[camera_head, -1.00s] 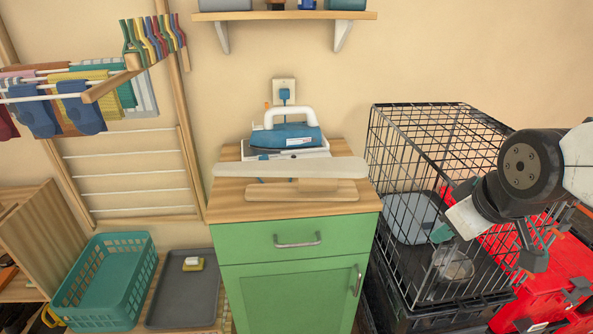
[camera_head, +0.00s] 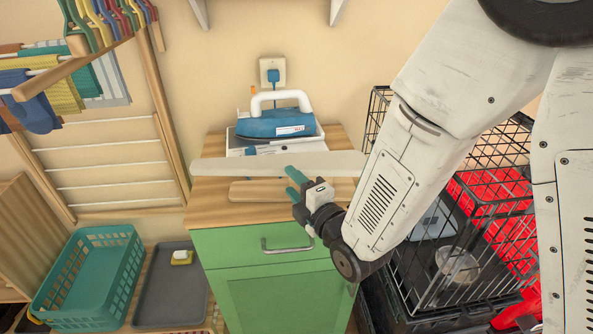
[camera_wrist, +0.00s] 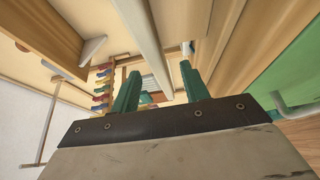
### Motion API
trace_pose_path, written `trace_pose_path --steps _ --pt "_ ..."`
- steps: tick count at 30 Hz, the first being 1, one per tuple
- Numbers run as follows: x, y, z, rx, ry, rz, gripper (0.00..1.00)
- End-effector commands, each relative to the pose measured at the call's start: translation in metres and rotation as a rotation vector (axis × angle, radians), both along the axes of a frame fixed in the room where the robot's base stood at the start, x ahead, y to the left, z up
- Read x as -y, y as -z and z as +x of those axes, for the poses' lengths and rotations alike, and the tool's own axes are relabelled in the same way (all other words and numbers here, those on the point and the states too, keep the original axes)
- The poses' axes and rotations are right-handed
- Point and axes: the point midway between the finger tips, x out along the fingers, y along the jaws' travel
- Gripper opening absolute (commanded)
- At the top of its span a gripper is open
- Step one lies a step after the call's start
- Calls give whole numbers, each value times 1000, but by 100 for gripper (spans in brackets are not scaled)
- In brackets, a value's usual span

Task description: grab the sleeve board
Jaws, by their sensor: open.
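The sleeve board (camera_head: 235,168) is a long pale padded board above a wooden base (camera_head: 250,192). It lies across the wooden cabinet top in front of the iron. In the wrist view its pale pad (camera_wrist: 144,35) runs from the top edge down between my fingers. My gripper (camera_head: 289,181) has two teal fingers and is open and empty, at the front right part of the board. The upper finger overlaps the pad's lower edge in the head view; I cannot tell if it touches. In the wrist view my gripper (camera_wrist: 160,70) is spread with the pad beyond the tips.
A blue iron (camera_head: 275,122) stands on a white rest close behind the board. The green cabinet (camera_head: 275,290) is below. A black wire crate (camera_head: 420,290) stands to the right under my arm. A teal basket (camera_head: 90,270) and grey tray (camera_head: 170,295) are at left.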

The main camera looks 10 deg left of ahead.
Motion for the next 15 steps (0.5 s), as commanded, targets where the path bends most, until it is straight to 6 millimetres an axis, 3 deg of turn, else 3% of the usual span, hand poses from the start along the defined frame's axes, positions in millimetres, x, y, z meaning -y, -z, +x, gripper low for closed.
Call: trace_pose_path --steps 15 --pt "-44 -5 50 0 -2 1 45"
